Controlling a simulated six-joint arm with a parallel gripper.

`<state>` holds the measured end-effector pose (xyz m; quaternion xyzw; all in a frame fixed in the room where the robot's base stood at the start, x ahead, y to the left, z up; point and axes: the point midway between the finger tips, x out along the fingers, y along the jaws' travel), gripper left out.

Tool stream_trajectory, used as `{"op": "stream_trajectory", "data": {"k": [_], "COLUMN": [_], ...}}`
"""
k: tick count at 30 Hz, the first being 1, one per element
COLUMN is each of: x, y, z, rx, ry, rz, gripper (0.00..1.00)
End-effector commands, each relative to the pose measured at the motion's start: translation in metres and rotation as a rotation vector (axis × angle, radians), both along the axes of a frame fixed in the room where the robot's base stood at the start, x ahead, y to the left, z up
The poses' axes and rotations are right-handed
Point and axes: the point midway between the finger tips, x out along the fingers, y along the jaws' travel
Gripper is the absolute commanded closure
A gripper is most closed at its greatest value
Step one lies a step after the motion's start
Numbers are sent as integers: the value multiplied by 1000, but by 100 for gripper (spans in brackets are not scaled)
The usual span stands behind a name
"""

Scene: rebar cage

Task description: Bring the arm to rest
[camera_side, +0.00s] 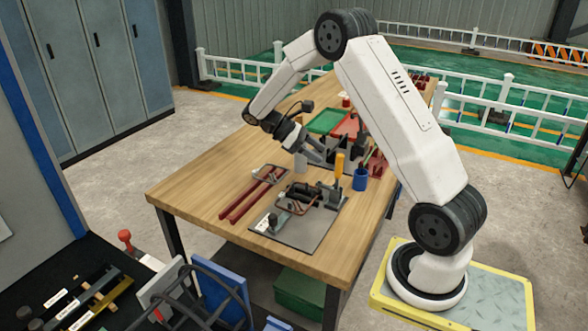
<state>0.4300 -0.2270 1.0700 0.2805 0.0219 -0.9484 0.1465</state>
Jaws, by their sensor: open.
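My gripper (312,152) hangs from the wrist of my white arm, above the middle of the wooden table (186,189). It is open, and I see nothing held in it. Its fingertips are small and dark here, close in the picture to an orange-handled tool and a blue cup. I cannot tell the exact height of the fingertips above the table. My arm bends up and over the table from its base at the right.
A grey plate (321,236) carries a fixture with copper-coloured bars. Red rails (245,199) lie left of it. A blue cup (360,180) and an orange-handled tool (339,165) stand behind. Green (325,121) and red trays lie farther back. The table's left front corner is bare.

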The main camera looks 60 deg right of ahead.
Motion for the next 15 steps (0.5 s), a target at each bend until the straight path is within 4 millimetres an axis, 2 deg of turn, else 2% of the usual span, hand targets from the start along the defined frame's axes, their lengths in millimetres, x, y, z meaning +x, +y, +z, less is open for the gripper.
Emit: {"op": "stream_trajectory", "data": {"k": [15], "x": [-7], "y": [126], "z": [-31], "rx": [107], "ry": [-625], "rz": [0], "gripper": [33]}}
